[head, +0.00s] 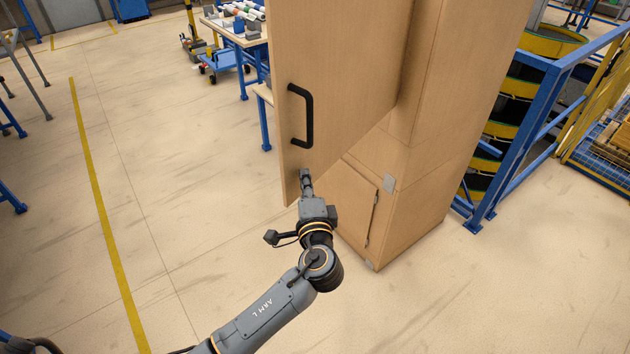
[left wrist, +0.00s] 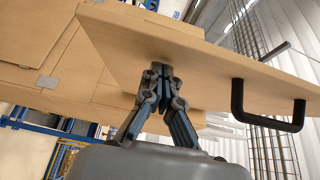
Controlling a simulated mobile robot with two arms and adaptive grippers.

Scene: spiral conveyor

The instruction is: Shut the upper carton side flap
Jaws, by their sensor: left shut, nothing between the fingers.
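The upper carton side flap (head: 345,75) is a large tan panel with a black handle (head: 306,116). It stands swung open from the tall tan carton (head: 425,165), jutting out to the left. In the left wrist view the flap (left wrist: 200,55) runs across above the fingers, with its black handle (left wrist: 268,108) at the right. My left gripper (head: 305,173) is shut and empty at the flap's lower part, below the handle. Its fingertips (left wrist: 163,72) meet close to the flap's surface; I cannot tell whether they touch it. My right gripper is in neither view.
A lower panel (head: 352,203) on the carton lies flush below the flap. A blue railing (head: 545,115) and the spiral conveyor (head: 505,115) stand to the right. A workbench (head: 243,38) with items is behind at the left.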

